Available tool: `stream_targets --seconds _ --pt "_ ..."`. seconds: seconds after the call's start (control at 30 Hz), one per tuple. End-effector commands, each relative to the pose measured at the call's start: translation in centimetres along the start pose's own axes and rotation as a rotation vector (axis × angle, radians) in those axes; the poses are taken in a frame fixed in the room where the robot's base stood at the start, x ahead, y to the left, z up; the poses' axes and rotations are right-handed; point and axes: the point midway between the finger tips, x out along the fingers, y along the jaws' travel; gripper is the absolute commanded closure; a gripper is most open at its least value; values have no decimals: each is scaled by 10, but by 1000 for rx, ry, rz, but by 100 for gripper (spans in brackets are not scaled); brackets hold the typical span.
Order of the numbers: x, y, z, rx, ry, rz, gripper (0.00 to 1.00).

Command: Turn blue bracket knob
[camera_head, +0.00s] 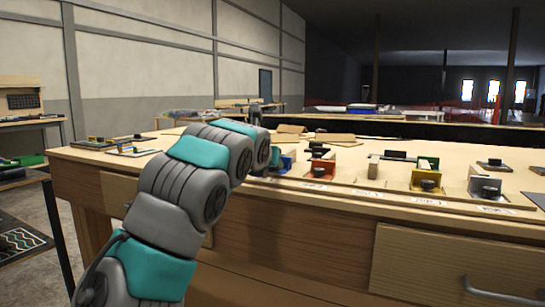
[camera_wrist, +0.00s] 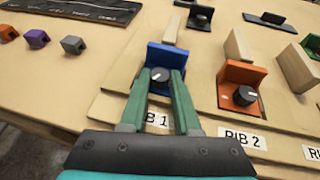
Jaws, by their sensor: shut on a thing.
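The blue bracket (camera_wrist: 172,55) stands on the bench by the label "RIB 1", with a wooden piece (camera_wrist: 172,27) behind it. Its round black knob (camera_wrist: 160,74) has a pale pointer mark and faces me. My gripper (camera_wrist: 160,80) has its two green fingers on either side of this knob, shut on it. In the head view a bit of the blue bracket (camera_head: 287,162) shows just right of my arm.
An orange bracket with a black knob (camera_wrist: 244,95) stands to the right by the label "RIB 2" (camera_wrist: 243,138). Small purple (camera_wrist: 38,39) and grey (camera_wrist: 73,45) blocks lie at the left. A yellow bracket (camera_head: 427,169) stands farther right on the bench.

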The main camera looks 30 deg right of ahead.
Motion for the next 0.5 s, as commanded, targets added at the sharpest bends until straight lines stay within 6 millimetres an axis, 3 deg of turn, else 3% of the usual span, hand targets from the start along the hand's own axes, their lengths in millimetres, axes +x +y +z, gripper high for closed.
stream_targets --seconds 0.5 --pt "1 5 2 79 -5 -199 100"
